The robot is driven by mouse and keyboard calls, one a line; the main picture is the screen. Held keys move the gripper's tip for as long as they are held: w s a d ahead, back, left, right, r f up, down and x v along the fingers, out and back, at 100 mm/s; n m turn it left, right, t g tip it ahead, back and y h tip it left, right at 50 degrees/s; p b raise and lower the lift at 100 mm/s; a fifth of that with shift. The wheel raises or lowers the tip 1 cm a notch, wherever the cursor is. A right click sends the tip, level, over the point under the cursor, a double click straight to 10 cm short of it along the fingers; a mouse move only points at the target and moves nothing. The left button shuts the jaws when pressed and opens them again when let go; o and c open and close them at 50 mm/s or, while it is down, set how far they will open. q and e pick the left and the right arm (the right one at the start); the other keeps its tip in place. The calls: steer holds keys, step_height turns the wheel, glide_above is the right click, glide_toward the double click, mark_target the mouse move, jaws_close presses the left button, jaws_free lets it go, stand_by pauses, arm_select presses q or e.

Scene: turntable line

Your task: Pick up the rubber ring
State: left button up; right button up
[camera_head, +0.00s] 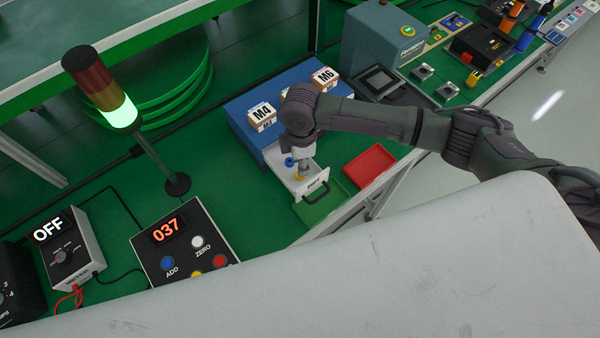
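I cannot pick out the rubber ring for certain; the small parts are tiny here. My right gripper (302,173) points down over a pulled-out white drawer (318,180) of the blue cabinet (245,100). A small blue round piece (290,162) shows just left of the gripper. A small yellow piece (302,179) shows at its fingertips, in or over the drawer. Whether the fingers are closed on it cannot be told, and the arm hides part of the drawer. My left gripper is out of view.
Boxes M4 (262,116) and M6 (325,78) stand on the cabinet. A green tray (320,208) and a red tray (369,166) lie near the drawer. A signal lamp (104,90) and a counter box showing 037 (183,243) stand left. Green mat between is clear.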

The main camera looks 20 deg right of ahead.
steer(key=shift+f, duration=0.35)
step_height(320, 180, down, 4)
steer(key=shift+f+p, duration=0.2)
steer(key=shift+p, duration=0.6)
steer(key=shift+c, duration=0.2)
steer(key=c, duration=0.4)
steer(key=shift+o, duration=0.2)
